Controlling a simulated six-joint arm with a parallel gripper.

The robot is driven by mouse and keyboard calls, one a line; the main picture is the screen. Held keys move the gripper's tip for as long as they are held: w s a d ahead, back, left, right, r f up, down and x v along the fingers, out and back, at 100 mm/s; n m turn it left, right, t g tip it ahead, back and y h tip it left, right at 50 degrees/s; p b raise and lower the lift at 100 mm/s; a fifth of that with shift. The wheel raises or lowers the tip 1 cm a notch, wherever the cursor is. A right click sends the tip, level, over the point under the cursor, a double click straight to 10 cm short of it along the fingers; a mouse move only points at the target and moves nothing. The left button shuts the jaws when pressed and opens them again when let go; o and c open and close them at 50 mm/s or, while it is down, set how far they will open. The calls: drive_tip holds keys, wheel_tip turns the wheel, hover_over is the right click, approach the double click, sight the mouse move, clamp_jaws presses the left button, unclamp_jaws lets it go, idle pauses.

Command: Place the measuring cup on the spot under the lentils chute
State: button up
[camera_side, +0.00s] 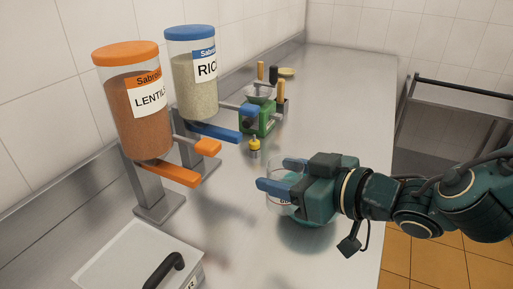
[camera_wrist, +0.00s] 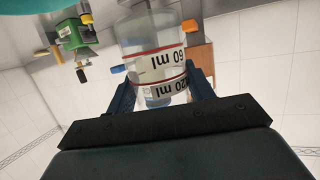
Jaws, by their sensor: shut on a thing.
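The clear measuring cup (camera_side: 279,201) is held in my gripper (camera_side: 281,180) above the steel counter. In the wrist view the cup (camera_wrist: 155,62) sits between the two fingers of my gripper (camera_wrist: 160,92), with its red lines and ml marks facing the camera. The lentils dispenser (camera_side: 138,108) has an orange lid and stands at the left, with an orange chute (camera_side: 168,173) low on its front. The cup is to the right of this chute and apart from it. No marked spot under the chute can be made out.
The rice dispenser (camera_side: 196,100), with a blue lid and chute, stands behind the lentils one. A green device (camera_side: 257,119) with yellow-handled tools is further back. A lidded container (camera_side: 138,260) with a black handle is at the front left. Counter (camera_side: 235,220) between is clear.

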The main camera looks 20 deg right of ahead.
drive_tip(key=s+a+y, duration=0.1)
drive_tip(key=s+a, duration=0.3)
wheel_tip(320, 180, down, 10)
drive_tip(key=shift+d+f+n, duration=0.25)
drive_tip(key=shift+d+n, duration=0.05)
drive_tip(key=shift+n, duration=0.1)
drive_tip(key=w+a, duration=0.9)
drive_tip(key=w, duration=0.5)
drive_tip(key=shift+w+a, duration=0.2)
drive_tip(key=shift+w, duration=0.1)
drive_tip(key=shift+w+a+f, duration=0.1)
drive_tip(key=shift+f, duration=0.8)
drive_tip(key=shift+w+a+f, duration=0.1)
drive_tip(key=shift+f, duration=0.75)
drive_tip(key=shift+f, duration=0.1)
